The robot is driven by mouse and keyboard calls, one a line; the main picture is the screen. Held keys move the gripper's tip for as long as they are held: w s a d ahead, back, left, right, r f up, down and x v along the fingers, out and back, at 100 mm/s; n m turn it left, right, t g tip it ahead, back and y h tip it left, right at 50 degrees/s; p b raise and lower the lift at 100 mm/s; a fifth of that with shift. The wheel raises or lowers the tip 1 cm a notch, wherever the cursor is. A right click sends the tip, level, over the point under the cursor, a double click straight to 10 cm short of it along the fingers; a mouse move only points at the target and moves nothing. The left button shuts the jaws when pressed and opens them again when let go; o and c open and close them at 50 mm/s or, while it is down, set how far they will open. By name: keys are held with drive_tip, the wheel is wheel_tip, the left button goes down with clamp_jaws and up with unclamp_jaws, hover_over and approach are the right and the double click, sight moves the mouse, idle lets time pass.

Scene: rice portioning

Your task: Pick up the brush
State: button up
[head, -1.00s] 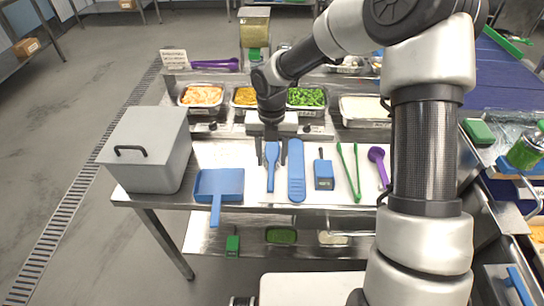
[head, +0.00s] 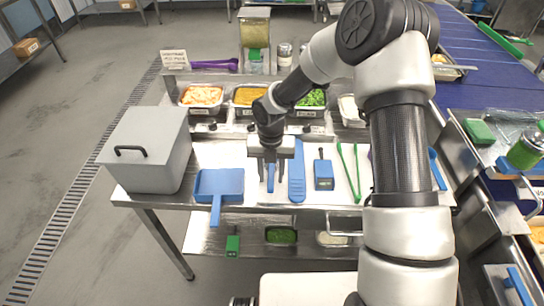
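The blue brush (head: 270,184) lies on the steel table, its lower end showing below my gripper; its upper part is hidden behind the gripper. My gripper (head: 270,181) points down over the brush, its two dark fingers apart, one on each side of it. The fingers look open, and I see no clear contact with the brush.
A blue dustpan (head: 218,184) lies to the left, beside a grey lidded box (head: 148,150). A long blue tool (head: 297,172) lies close on the right, then a blue handheld device (head: 323,175) and green tongs (head: 349,170). Food pans, including orange shrimp (head: 201,95), stand behind.

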clamp_jaws()
wheel_tip(320, 180, up, 16)
drive_tip(key=p, duration=0.6)
idle(0.4)
